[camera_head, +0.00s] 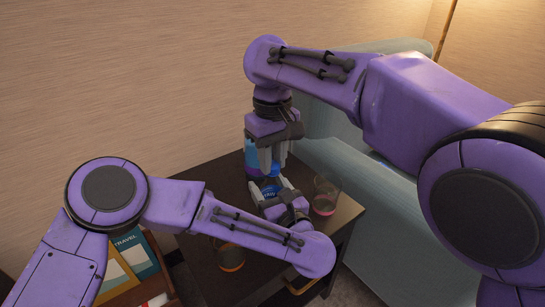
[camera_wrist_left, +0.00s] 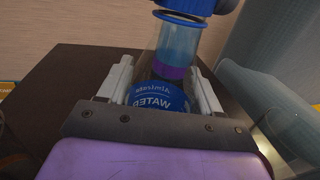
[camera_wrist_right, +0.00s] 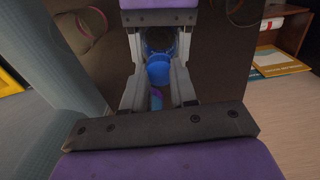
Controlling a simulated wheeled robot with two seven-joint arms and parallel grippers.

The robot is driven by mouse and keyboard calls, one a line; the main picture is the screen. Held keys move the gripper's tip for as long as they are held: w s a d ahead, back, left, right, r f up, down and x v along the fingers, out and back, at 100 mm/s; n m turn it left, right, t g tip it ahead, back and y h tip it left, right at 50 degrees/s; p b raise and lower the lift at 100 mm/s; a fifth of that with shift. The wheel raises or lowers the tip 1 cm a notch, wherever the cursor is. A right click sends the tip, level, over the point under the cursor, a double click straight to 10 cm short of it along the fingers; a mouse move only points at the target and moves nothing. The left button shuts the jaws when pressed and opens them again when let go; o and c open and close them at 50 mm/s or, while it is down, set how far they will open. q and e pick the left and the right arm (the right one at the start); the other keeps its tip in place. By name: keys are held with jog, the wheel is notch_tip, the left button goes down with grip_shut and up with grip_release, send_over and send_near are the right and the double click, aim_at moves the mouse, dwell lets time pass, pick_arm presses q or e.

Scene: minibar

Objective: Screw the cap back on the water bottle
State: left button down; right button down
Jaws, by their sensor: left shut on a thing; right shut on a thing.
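The water bottle (camera_wrist_left: 150,98) shows its blue label with white lettering between the fingers of my left gripper (camera_wrist_left: 162,75). My left gripper is shut on the bottle, low above the dark table. My right gripper (camera_head: 273,152) points down just above my left gripper's fingers (camera_head: 268,186). It is shut on a small blue piece (camera_wrist_right: 158,70), which appears to be the cap. The fingers cover much of both. I cannot tell whether cap and bottle neck touch. A clear, blue and purple shape (camera_wrist_left: 178,45) shows beyond the label; I cannot tell whether it is another bottle.
A glass with reddish contents (camera_head: 326,195) stands close right of the grippers on the dark table (camera_head: 225,180). An amber glass (camera_head: 230,256) is near the front, below my left arm. Travel books (camera_head: 130,250) are at the lower left. A pale blue-grey sofa (camera_head: 350,170) is at right.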

jog(key=c, duration=0.9)
grip_release()
jog(key=shift+r, duration=2.25)
